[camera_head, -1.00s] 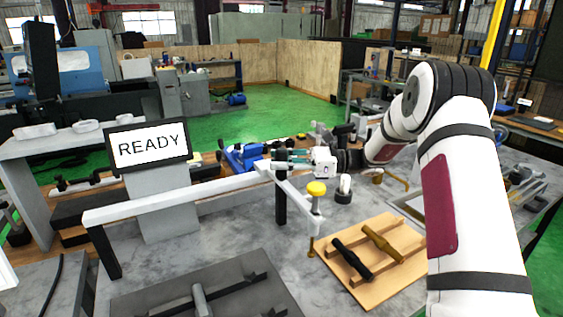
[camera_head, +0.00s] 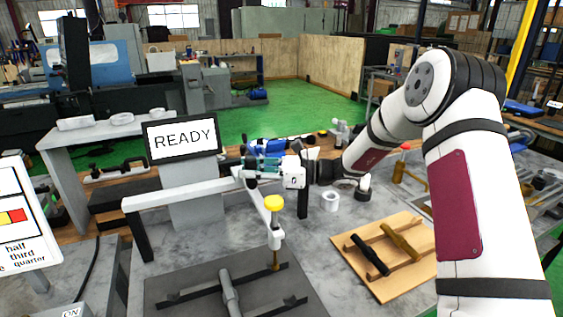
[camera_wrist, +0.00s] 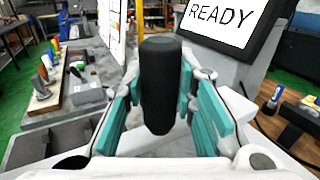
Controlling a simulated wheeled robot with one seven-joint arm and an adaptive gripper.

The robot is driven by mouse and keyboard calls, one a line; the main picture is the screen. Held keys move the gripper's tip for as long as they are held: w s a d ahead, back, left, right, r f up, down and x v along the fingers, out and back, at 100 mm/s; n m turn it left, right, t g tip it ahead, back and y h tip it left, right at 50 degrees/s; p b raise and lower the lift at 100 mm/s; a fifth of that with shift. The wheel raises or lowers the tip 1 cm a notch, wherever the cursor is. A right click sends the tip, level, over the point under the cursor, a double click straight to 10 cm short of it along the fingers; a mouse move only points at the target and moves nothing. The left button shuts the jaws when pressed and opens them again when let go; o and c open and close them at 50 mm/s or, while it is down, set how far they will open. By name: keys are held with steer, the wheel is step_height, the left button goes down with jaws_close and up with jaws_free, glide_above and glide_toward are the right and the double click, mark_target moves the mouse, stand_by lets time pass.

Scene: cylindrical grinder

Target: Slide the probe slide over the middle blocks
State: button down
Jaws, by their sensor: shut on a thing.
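The probe slide (camera_head: 274,228) is a white arm with a yellow knob and a thin brown tip, on a pale rail (camera_head: 185,192). Its tip is over the back right part of the dark grey plate (camera_head: 180,275). On that plate a grey cylinder (camera_head: 230,290) lies across dark bars, left of the tip. My gripper (camera_head: 262,168) is at the rail's right end, above and behind the yellow knob. In the wrist view its teal fingers are shut on a black upright handle (camera_wrist: 160,85). I cannot tell which blocks are the middle ones.
A screen reading READY (camera_head: 182,138) stands behind the rail. A wooden board (camera_head: 395,288) with a black and a brown cylinder lies to the right. A white ring (camera_head: 330,200) is behind it. A sign board (camera_head: 22,215) stands at the left edge.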

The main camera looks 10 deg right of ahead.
steer(key=s+a+p, duration=0.1)
steer(key=s+a, duration=0.1)
steer(key=a, duration=0.9)
steer(key=shift+s+a, duration=0.2)
steer(key=shift+a, duration=0.15)
steer(key=c, duration=1.3)
jaws_free()
steer(key=shift+d, duration=0.1)
glide_above(255, 200)
